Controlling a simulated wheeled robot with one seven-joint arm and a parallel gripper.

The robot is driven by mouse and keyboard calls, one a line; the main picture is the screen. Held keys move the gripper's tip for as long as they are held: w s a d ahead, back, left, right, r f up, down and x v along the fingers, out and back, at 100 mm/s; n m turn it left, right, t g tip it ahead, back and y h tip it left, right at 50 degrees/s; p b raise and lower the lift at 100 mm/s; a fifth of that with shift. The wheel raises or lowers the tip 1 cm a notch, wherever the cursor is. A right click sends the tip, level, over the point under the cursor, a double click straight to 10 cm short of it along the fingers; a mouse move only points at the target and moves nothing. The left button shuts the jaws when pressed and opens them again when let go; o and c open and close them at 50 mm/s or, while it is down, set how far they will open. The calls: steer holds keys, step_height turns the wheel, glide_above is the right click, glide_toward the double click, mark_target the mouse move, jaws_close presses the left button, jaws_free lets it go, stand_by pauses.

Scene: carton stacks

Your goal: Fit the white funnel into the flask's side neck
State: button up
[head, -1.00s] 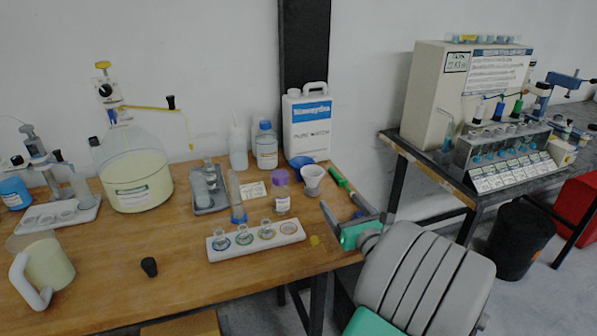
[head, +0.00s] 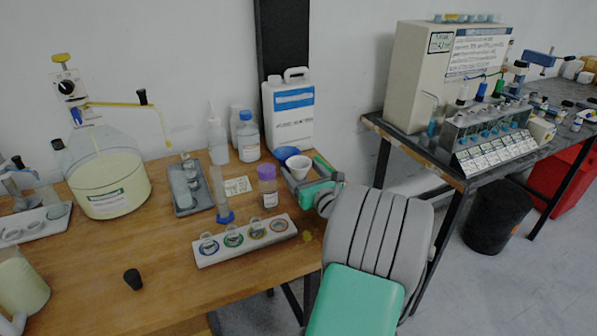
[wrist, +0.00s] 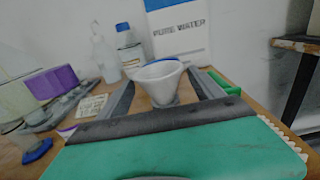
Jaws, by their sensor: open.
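The white funnel (head: 298,169) is a small cone, wide end up, near the table's right edge. It also shows in the wrist view (wrist: 160,82), between my two fingers. My gripper (head: 301,166) is open, with one finger on each side of the funnel. A small gap seems to show on both sides, and I cannot tell if either finger touches it. The flask (head: 108,188) is a large clear vessel with pale yellow liquid, at the left back of the table. A dark-capped stub (head: 58,146) shows at its left shoulder, apparently the side neck.
A blue bowl-like piece (head: 288,153) sits just behind the funnel. A purple-capped jar (head: 268,187), a cylinder with a blue foot (head: 222,197) and a white rack (head: 243,241) stand between funnel and flask. A white jug (head: 290,115) is behind. The table's front is mostly clear.

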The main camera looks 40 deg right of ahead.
steer(key=shift+c, duration=0.4)
steer(key=c, duration=1.3)
steer(key=shift+r, duration=0.15)
